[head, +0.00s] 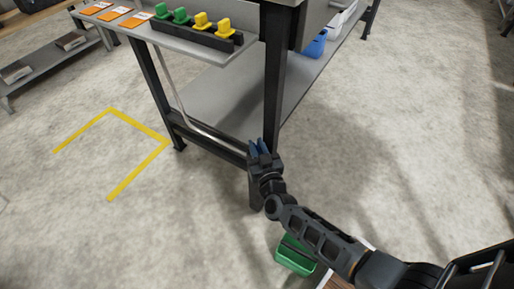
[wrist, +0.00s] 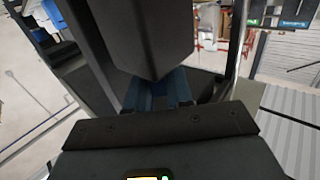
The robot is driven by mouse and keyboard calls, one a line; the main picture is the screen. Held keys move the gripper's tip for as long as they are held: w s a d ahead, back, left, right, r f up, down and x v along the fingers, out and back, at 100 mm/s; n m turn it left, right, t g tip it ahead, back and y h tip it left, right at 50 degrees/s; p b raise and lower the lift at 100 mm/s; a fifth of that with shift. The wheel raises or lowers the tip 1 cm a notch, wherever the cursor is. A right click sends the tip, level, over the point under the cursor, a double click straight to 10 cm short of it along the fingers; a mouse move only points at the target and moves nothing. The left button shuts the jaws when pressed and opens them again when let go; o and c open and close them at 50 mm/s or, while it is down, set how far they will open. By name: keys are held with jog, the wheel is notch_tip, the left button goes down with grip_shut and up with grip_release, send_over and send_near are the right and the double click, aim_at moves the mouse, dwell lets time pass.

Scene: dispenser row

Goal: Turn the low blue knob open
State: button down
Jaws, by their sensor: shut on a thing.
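My gripper (head: 262,148) is at the near leg of the metal bench (head: 276,85), low down by the end of a pale pipe (head: 205,128). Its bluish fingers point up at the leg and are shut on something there. In the wrist view my gripper (wrist: 158,95) shows blue parts beneath a large dark block. I cannot clearly tell the low blue knob from the blue fingers. The knob is mostly or wholly hidden at the fingertips, so its turn angle does not show.
Green blocks (head: 171,14) and yellow blocks (head: 214,24) stand in a black rack on the bench's upper shelf. A green bin (head: 295,257) is below my arm. A blue container (head: 316,43) is on the lower shelf. Floor at the right is clear.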

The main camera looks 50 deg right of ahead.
jog(key=shift+a+f+n+t+y+b, duration=0.15)
jog(key=shift+n+t+y+b, duration=0.4)
jog(key=shift+n+y+b, duration=1.4)
jog(key=shift+d+f+n+t+y+b, duration=0.1)
jog(key=shift+n+t+y+b, duration=0.4)
jog(key=shift+y+b, duration=1.7)
jog(key=n+y+b, duration=0.1)
jog(key=b, duration=0.2)
jog(key=shift+r+b, duration=0.15)
jog(key=shift+b, duration=0.15)
jog(key=shift+n+y+b, duration=0.35)
jog(key=shift+n+y, duration=0.4)
jog(key=shift+y, duration=0.2)
jog(key=shift+r+n+y, duration=0.2)
jog(key=shift+n+y, duration=0.3)
jog(key=shift+y, duration=0.3)
jog(key=c, duration=1.1)
grip_release()
